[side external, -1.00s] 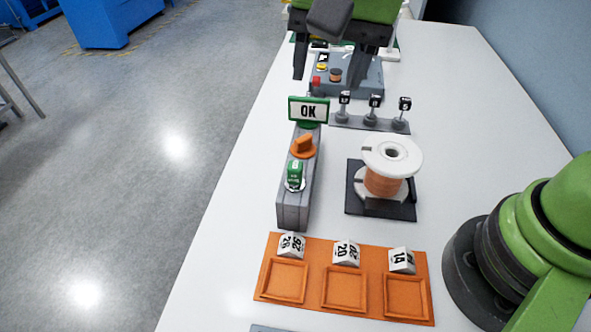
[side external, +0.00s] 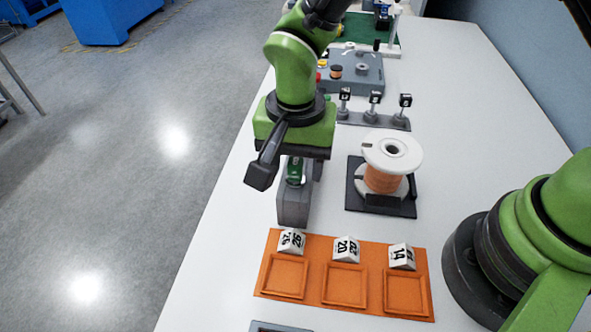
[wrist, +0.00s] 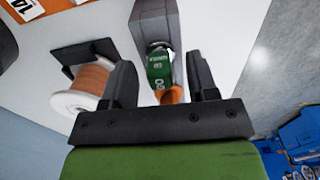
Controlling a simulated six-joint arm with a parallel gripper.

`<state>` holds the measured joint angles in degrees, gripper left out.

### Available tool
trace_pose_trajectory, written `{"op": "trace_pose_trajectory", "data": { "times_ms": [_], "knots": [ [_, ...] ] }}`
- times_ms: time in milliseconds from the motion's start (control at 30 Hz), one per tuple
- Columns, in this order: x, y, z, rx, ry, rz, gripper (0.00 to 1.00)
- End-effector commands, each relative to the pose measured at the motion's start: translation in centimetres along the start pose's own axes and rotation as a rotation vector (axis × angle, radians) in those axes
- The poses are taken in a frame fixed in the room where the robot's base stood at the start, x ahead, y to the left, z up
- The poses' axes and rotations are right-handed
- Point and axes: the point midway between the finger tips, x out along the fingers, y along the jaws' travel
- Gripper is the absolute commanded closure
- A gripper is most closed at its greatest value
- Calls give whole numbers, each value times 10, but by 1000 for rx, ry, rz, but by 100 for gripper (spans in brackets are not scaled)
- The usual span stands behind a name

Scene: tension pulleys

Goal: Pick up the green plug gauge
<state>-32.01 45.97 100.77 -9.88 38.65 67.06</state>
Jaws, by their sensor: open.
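The green plug gauge (side external: 294,173) stands on the front part of a grey block (side external: 294,208). In the wrist view, the green plug gauge (wrist: 158,66) lies between the two dark fingers, with white lettering on it. My gripper (wrist: 160,72) is open and empty, one finger to each side of the gauge with visible gaps. In the side view, my gripper (side external: 297,165) is over the block and hides most of its back part. An orange knob (wrist: 174,95) shows beside the gauge in the wrist view.
A copper wire spool (side external: 385,175) on a dark base stands right of the block. An orange tray (side external: 315,295) with white number markers lies in front. A rack of small numbered pegs (side external: 373,118) and a grey box (side external: 350,72) are behind. White table is clear at left.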

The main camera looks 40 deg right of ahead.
Motion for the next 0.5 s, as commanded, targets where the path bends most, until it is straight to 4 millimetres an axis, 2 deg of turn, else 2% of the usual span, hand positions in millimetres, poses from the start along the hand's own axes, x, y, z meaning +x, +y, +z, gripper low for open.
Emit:
{"op": "trace_pose_trajectory", "data": {
  "times_ms": [100,333,367,500],
  "knots": [
    [10,0,0,-1,-1,1,47],
    [12,0,0,-1,0,-1,47],
    [12,0,0,-1,0,-1,51],
    [11,0,0,-1,0,-1,84]
  ]
}}
